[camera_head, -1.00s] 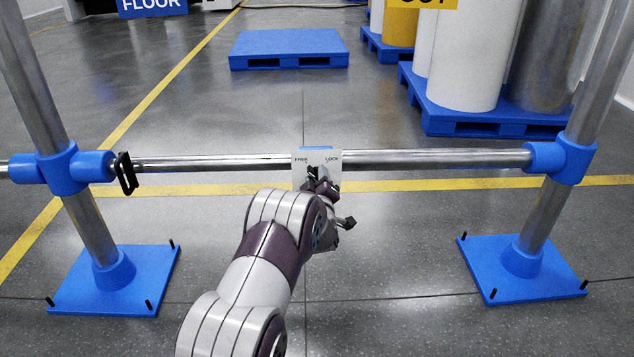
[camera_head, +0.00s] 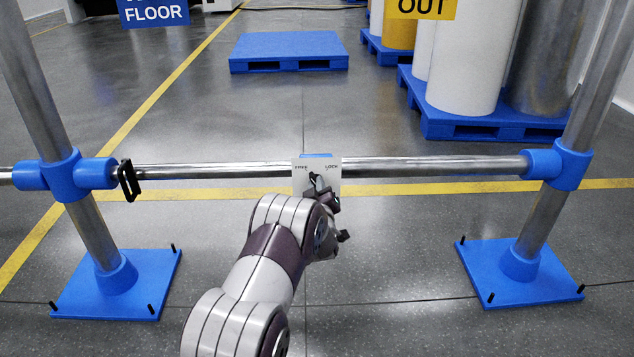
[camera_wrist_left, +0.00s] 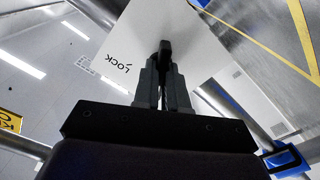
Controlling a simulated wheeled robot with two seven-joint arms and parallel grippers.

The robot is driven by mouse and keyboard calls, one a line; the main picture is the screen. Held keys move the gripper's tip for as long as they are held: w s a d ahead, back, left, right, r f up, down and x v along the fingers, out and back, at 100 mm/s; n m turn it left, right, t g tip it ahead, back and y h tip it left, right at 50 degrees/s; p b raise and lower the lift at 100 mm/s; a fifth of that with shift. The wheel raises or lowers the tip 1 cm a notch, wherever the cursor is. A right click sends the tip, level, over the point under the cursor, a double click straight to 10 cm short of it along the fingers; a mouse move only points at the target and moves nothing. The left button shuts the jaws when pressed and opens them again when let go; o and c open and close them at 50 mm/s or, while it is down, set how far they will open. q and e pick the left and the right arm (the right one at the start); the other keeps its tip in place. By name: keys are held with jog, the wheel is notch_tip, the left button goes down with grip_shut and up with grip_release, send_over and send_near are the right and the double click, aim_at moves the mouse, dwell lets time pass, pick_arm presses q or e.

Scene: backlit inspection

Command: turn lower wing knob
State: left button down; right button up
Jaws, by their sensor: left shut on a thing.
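The wing knob (camera_wrist_left: 165,48) is a small dark piece on a white plate (camera_head: 300,181) marked FREE on the left and LOCK on the right. The plate hangs on the horizontal metal rail. My left gripper (camera_head: 318,190) reaches the plate from below and hides most of the knob in the head view. In the left wrist view the left gripper (camera_wrist_left: 163,75) is shut on the knob, with the word LOCK to its left. The knob's exact angle is hard to tell. My right gripper is not in view.
The metal rail (camera_head: 430,166) runs between two posts on blue bases (camera_head: 118,292) and (camera_head: 515,277). A black handle (camera_head: 127,181) sits on the rail at left. Behind are an empty blue pallet (camera_head: 288,50) and loaded pallets (camera_head: 480,122). The floor between is clear.

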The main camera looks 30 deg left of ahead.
pick_arm(q)
jog(key=shift+w+r+m+p, duration=0.1)
jog(key=shift+r+m+p, duration=0.1)
jog(key=shift+m+p, duration=2.85)
jog(key=shift+w+r+m+p, duration=0.15)
jog(key=shift+m+p, duration=1.25)
jog(key=shift+m, duration=3.15)
jog(key=c, duration=1.2)
grip_release()
jog(key=shift+s, duration=0.1)
jog(key=p+v, duration=0.2)
jog(key=v, duration=0.2)
jog(key=p+v, duration=0.1)
jog(key=v, duration=0.3)
jog(key=p+v, duration=0.2)
jog(key=v, duration=0.2)
jog(key=shift+s+d+f+p, duration=0.1)
jog(key=shift+s+f+p, duration=0.15)
jog(key=shift+s+p, duration=0.05)
